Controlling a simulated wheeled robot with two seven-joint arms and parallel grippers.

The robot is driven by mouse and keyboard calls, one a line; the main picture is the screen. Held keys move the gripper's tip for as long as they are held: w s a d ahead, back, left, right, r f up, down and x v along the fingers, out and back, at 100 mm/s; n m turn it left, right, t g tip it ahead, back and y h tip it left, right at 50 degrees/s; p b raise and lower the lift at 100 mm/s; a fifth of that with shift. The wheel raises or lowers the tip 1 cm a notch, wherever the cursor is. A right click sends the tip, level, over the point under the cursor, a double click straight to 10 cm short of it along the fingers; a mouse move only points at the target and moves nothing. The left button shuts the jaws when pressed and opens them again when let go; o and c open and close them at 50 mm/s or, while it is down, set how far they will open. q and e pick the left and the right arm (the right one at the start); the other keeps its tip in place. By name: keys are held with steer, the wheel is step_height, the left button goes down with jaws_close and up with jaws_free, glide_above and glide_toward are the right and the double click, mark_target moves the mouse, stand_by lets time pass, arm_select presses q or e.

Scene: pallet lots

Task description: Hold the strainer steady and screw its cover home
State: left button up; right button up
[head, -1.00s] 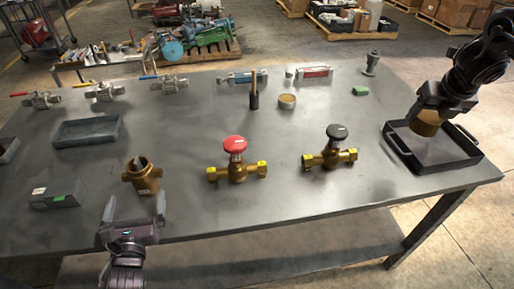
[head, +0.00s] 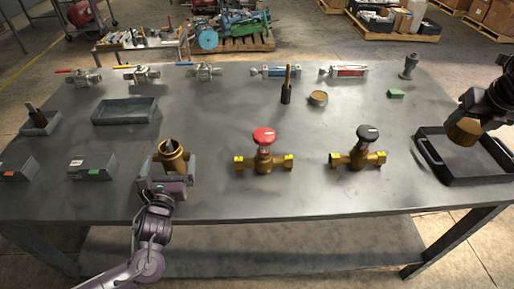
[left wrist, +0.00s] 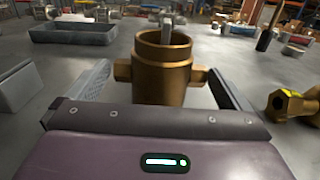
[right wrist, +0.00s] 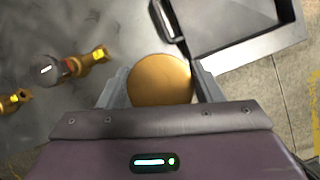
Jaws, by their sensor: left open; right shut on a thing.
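The strainer (head: 172,153) is a brass body with an open top and side ports, standing on the table. My left gripper (head: 166,170) is open, its fingers on either side of the strainer; in the left wrist view the strainer (left wrist: 163,72) stands between the fingers, with small gaps visible. A grey stem-like part shows at its mouth. My right gripper (right wrist: 160,92) is shut on the brass cover (right wrist: 161,79), a round disc-faced piece. In the head view the cover (head: 465,131) hangs above the left side of the black tray, far right of the strainer.
Two brass valves, one with a red handwheel (head: 264,137) and one with a black handwheel (head: 367,135), stand between the strainer and the black tray (head: 486,180). Grey boxes (head: 92,168) and a shallow grey bin (head: 124,112) lie left. Several fittings line the back edge.

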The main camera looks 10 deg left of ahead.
mark_target(174, 150)
arm_select(q)
steer(key=shift+f+p+x, duration=0.15)
steer(key=shift+p+x, duration=0.05)
steer(key=shift+x, duration=1.15)
steer(key=shift+f+p+x, duration=0.2)
steer(key=shift+x, duration=1.1)
arm_select(e)
steer(key=shift+r, duration=0.35)
arm_select(q)
steer(key=shift+d, duration=0.1)
steer(key=c, duration=1)
steer(key=shift+r, duration=0.15)
steer(key=shift+c, duration=0.4)
steer(key=shift+r, duration=0.1)
step_height(174, 150, up, 20)
arm_select(e)
steer(key=shift+f, duration=0.15)
